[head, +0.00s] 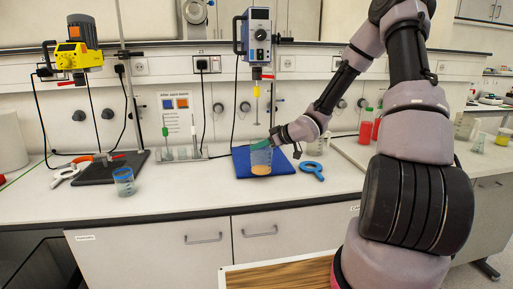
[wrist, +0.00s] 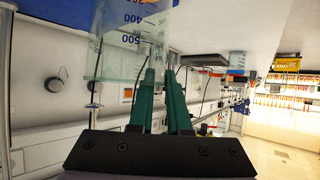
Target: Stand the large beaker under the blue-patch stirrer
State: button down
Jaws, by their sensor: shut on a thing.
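The large beaker (head: 261,160) is clear with an orange layer at its bottom. It is upright over the blue mat (head: 286,168), below the blue-and-white stirrer (head: 257,38). The stirrer's rod (head: 257,105) hangs above the beaker's rim, apart from it. I cannot tell whether the beaker touches the mat. My gripper (head: 274,138) reaches in from the right and is shut on the beaker's upper wall. In the wrist view, green fingers (wrist: 163,95) grip the beaker's wall (wrist: 125,55), which carries graduation marks.
A yellow-and-orange stirrer (head: 82,52) stands at left over a dark plate (head: 98,172). A small blue-rimmed beaker (head: 124,181) stands near the counter's front. A blue ring-shaped tool (head: 312,170) lies right of the mat. Red bottles (head: 366,128) stand farther right. The counter between small beaker and mat is clear.

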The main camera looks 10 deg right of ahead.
aim_at(258, 140)
jog(key=shift+w+a+f, duration=0.1)
jog(key=shift+w+f, duration=0.1)
jog(key=shift+w, duration=1.25)
jog(key=shift+w+d+f, duration=0.1)
jog(key=shift+w+f, duration=0.05)
jog(key=shift+w, duration=1.25)
jog(key=shift+w+a+f, duration=0.1)
jog(key=shift+w+f, duration=0.1)
jog(key=shift+w, duration=1.25)
jog(key=shift+f, duration=0.2)
jog(key=c, duration=0.8)
grip_release()
